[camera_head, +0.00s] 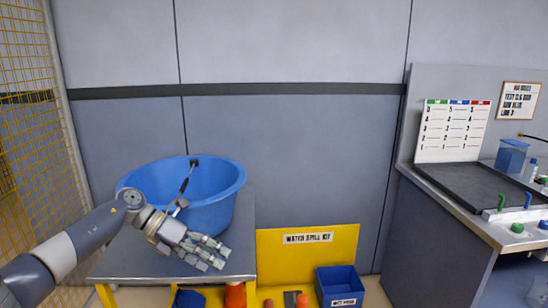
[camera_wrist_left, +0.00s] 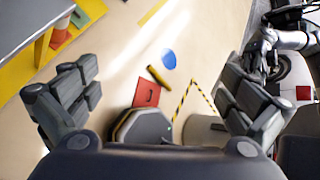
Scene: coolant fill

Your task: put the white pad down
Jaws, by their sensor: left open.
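I cannot make out a white pad in either view. My left gripper (camera_head: 208,252) is in front of the large blue tub (camera_head: 218,216), low over the grey table's front right part. Its fingers are spread and nothing shows between them. In the left wrist view the same gripper (camera_wrist_left: 160,100) has its fingers wide apart, with only floor and distant things between them. A grey and white arm with a gripper (camera_wrist_left: 266,45) shows at the upper right of that view, too small to judge its fingers.
The tub stands on a grey table (camera_head: 130,262). A yellow spill kit panel (camera_head: 340,243) and a small blue bin (camera_head: 340,284) are right of it. A bench with a black tray (camera_head: 470,186) is at far right. The wrist view shows a red item (camera_wrist_left: 147,93) and a blue disc (camera_wrist_left: 168,59).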

